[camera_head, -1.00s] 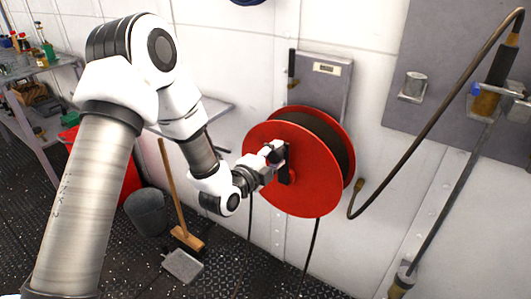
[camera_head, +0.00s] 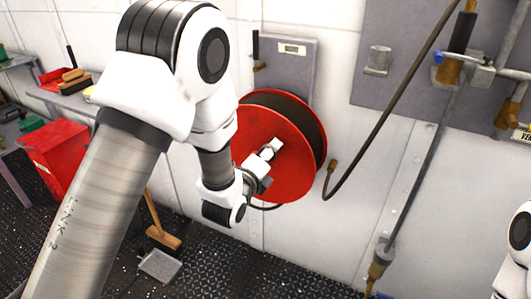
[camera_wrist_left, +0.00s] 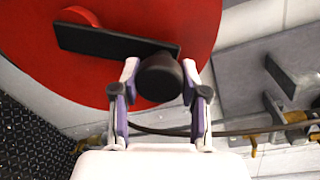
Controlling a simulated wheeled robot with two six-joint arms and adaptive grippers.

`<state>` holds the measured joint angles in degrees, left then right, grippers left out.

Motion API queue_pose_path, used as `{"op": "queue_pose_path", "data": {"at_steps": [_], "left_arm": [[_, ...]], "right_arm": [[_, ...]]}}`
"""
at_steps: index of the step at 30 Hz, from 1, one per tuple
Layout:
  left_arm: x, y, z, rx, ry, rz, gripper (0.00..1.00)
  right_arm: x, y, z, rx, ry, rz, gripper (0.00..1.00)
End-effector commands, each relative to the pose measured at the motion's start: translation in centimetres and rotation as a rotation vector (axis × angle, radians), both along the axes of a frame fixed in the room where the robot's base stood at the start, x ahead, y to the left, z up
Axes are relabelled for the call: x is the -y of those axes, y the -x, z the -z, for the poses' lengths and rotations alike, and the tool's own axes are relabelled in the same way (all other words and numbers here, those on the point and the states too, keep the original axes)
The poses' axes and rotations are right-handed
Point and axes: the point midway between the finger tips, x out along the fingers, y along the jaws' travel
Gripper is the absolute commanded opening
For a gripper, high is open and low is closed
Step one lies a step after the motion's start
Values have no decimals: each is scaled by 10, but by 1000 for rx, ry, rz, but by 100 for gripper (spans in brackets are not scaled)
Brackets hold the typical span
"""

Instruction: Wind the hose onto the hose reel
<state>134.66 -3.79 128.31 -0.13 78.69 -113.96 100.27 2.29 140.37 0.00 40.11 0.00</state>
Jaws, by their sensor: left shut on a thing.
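The red hose reel (camera_head: 290,182) is mounted on the white wall, with dark hose (camera_head: 300,112) wound between its flanges. My left gripper (camera_head: 268,153) is at the reel's front face. In the left wrist view, its fingers (camera_wrist_left: 160,76) are shut on the black crank knob (camera_wrist_left: 160,88), at the end of the black crank arm (camera_wrist_left: 110,42). The dark hose (camera_wrist_left: 235,132) runs behind the fingers there. My right gripper is out of view; only part of my right arm shows at the right edge.
A red bin (camera_head: 60,150), a broom (camera_head: 163,238) and a dustpan (camera_head: 160,265) stand left. The deck below the reel is clear.

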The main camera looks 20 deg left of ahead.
Motion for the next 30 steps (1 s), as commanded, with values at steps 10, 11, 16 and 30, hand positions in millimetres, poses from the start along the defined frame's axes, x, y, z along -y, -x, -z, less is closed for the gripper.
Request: {"op": "queue_pose_path", "data": {"at_steps": [10,11,16,30], "left_arm": [[1,0,2,-2,-8,2,0],[1,0,2,-2,-8,2,0],[1,0,2,-2,-7,1,70],[0,30,-1,-4,-7,1,70]], "right_arm": [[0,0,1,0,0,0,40],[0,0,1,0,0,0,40],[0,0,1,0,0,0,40],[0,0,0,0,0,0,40]]}}
